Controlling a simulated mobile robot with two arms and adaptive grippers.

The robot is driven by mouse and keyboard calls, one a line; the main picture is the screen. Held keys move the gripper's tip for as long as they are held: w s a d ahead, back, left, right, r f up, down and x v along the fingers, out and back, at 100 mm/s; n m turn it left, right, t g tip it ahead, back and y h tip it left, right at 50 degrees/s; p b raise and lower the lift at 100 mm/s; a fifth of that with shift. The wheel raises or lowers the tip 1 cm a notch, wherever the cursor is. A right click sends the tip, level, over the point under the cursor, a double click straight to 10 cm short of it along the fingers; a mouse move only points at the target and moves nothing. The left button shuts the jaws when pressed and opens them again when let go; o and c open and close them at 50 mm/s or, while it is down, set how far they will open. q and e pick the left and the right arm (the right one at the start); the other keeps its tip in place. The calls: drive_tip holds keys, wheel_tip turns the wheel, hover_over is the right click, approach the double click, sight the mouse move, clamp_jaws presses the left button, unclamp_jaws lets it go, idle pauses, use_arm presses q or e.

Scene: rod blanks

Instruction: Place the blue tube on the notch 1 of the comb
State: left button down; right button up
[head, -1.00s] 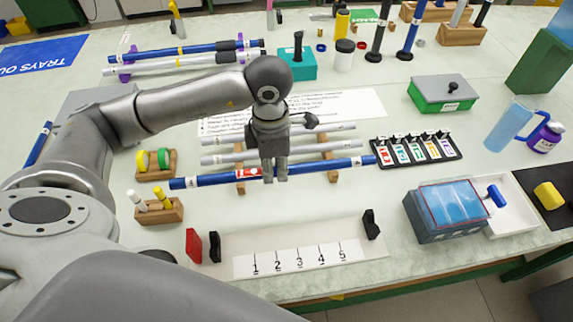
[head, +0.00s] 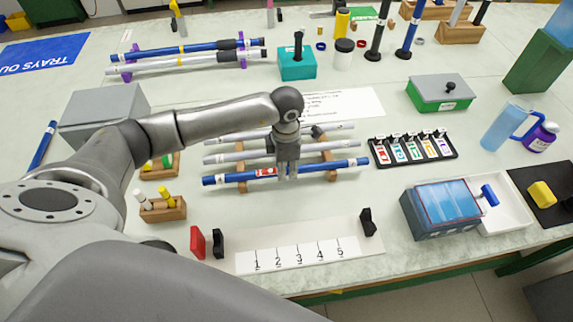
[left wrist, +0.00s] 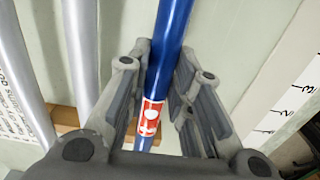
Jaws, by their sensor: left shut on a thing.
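The blue tube (head: 325,168) has a red-and-white label and lies roughly crosswise over the front part of the wooden comb (head: 329,176), in front of the grey tubes. My left gripper (head: 287,174) is shut on the blue tube near its middle, just right of the label. The left wrist view shows the tube (left wrist: 172,40) running between the fingers of the gripper (left wrist: 160,95). Whether the tube touches the bottom of a notch is hidden. My right gripper is out of view.
Two grey tubes (head: 225,160) lie on the comb behind the blue one. A numbered white board (head: 300,258) with black end pieces and a red block (head: 197,242) lies in front. A colored-slot tray (head: 412,149) stands to the right, and a small wooden holder (head: 163,210) to the left.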

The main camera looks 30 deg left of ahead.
use_arm(q)
drive_tip(key=shift+f, duration=0.15)
drive_tip(key=c, duration=1.3)
unclamp_jaws()
drive_tip(key=shift+r, duration=0.45)
wheel_tip(320, 180, up, 12)
drive_tip(key=shift+f+b, duration=0.25)
drive_tip(key=shift+b, duration=0.75)
